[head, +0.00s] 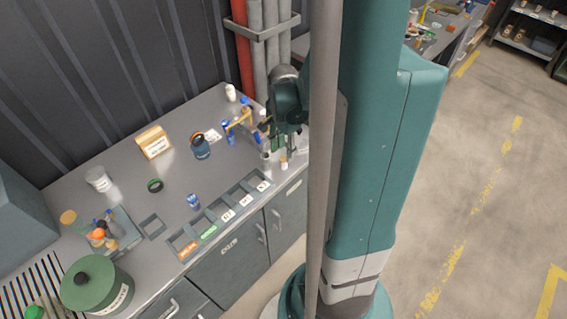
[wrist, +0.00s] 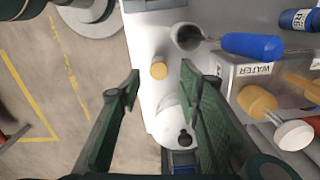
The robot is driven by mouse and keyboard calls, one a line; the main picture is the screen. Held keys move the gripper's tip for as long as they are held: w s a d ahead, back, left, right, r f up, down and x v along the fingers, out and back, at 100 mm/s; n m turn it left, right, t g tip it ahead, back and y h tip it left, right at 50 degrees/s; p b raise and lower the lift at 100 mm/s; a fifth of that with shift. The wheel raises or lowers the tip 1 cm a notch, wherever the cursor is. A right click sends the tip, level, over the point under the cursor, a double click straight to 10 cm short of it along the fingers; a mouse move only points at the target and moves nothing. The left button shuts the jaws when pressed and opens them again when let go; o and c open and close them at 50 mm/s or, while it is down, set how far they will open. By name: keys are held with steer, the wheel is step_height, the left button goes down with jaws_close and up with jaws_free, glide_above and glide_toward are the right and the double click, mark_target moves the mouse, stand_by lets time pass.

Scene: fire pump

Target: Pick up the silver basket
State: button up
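My gripper (wrist: 160,80) is open, with its two green fingers spread apart in the wrist view. No object is visibly clamped between them. In the head view my gripper (head: 279,142) is over the bench's right end, partly hidden by the arm. A small grey, metallic cup-like thing (wrist: 187,37), which may be the silver basket, lies beyond the right fingertip. It appears in the head view (head: 265,160) just left of the gripper. A tan-topped cylinder (wrist: 159,70) shows between the fingertips, near the bench's front edge. Contact cannot be told.
A blue-handled or bottle-like item (wrist: 252,46) lies close beside the cup. Labelled bins (head: 228,215) line the bench front. Open floor (wrist: 60,90) is left of the bench in the wrist view.

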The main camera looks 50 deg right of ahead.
mark_target(284, 158)
steer(key=shift+s+a+f+b, duration=0.1)
steer(key=shift+f+b, duration=0.25)
steer(key=shift+f, duration=2.25)
steer(key=c, duration=0.8)
